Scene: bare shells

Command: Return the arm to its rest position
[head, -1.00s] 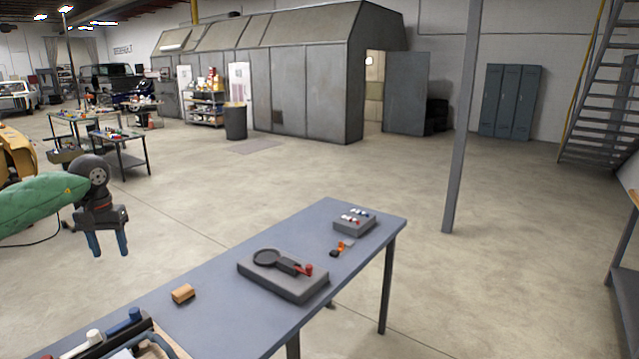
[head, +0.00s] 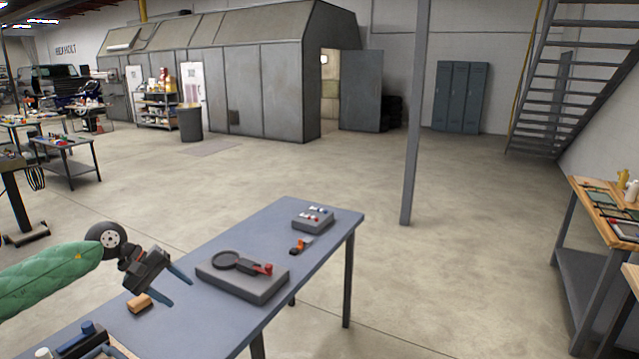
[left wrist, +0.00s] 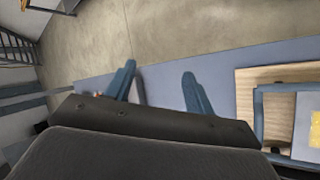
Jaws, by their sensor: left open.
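My left arm with a green sleeve (head: 45,275) comes in from the left of the head view. My left gripper (head: 174,287) is over the near left part of the blue-grey table (head: 215,255), with its blue fingers apart and nothing between them. In the left wrist view the gripper's fingers (left wrist: 158,88) are spread, with the table's surface and edge behind them. My right gripper does not show.
A grey block with a round black tool (head: 240,288) lies right of the gripper. A wooden block (head: 139,303) lies close below it. A smaller grey block (head: 313,221) is at the table's far end. Open floor (head: 480,250) lies right, before a workbench (head: 603,218).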

